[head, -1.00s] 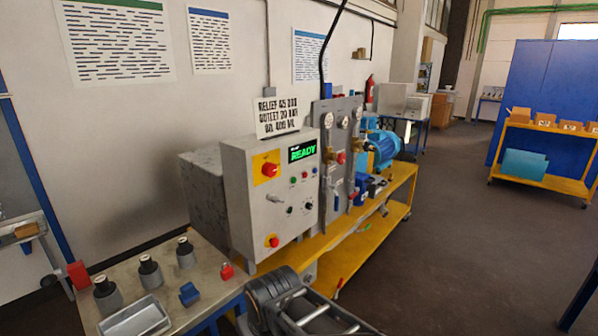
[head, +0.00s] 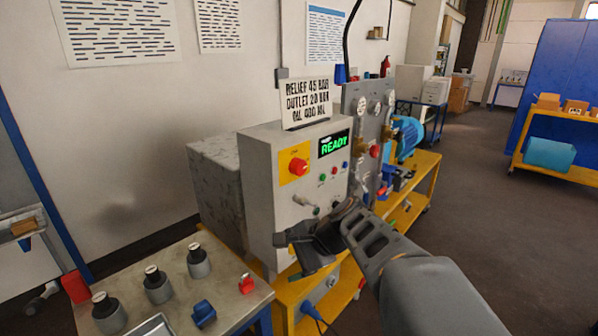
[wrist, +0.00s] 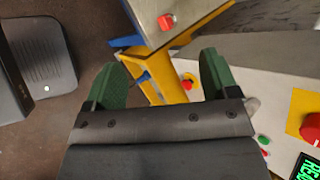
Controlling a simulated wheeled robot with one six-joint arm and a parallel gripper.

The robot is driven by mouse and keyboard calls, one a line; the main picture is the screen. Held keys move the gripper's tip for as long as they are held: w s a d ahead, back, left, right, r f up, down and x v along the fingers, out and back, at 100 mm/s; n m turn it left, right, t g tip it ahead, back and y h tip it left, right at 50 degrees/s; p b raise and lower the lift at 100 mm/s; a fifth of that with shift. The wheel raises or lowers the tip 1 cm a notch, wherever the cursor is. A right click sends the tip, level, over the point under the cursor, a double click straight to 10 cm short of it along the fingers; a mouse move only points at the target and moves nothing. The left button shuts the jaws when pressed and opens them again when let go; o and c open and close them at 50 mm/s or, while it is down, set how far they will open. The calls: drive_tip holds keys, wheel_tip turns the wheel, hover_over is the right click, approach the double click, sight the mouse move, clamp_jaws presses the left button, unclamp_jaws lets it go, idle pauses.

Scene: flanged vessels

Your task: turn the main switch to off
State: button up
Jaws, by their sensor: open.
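The main switch appears to be the red rotary knob on a yellow plate (head: 299,166), at the upper left of the grey control cabinet's front (head: 262,195). In the wrist view the knob (wrist: 313,128) is cut by the right edge. The lettering by it is too small to read. My gripper (head: 296,247) is in front of the cabinet's lower part, below the knob and apart from it. The wrist view shows its two green-padded fingers (wrist: 165,78) spread, with nothing between them. My arm hides the lower right of the cabinet front.
The green READY display (head: 334,144) is right of the knob, with small buttons and a grey lever (head: 303,200) below. A bench (head: 235,310) with dark-capped bottles (head: 157,285), a blue block (head: 203,313) and a red item (head: 246,284) stands front left. Open floor lies right.

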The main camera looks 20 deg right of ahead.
drive_tip(key=w+d+r+m+t+y, duration=0.2)
drive_tip(key=w+d+r+m+t, duration=0.2)
drive_tip(key=w+d+m, duration=0.25)
drive_tip(key=m+t+h+b, duration=0.1)
drive_tip(key=m+t, duration=0.5)
drive_tip(key=m, duration=0.3)
approach(302, 169)
drive_tip(key=shift+m, duration=0.25)
drive_tip(key=p+x, duration=0.2)
drive_tip(key=x, duration=0.7)
drive_tip(key=shift+r, duration=0.1)
drive_tip(key=shift+w+a, duration=0.15)
drive_tip(key=shift+w, duration=0.4)
drive_tip(key=c, duration=0.9)
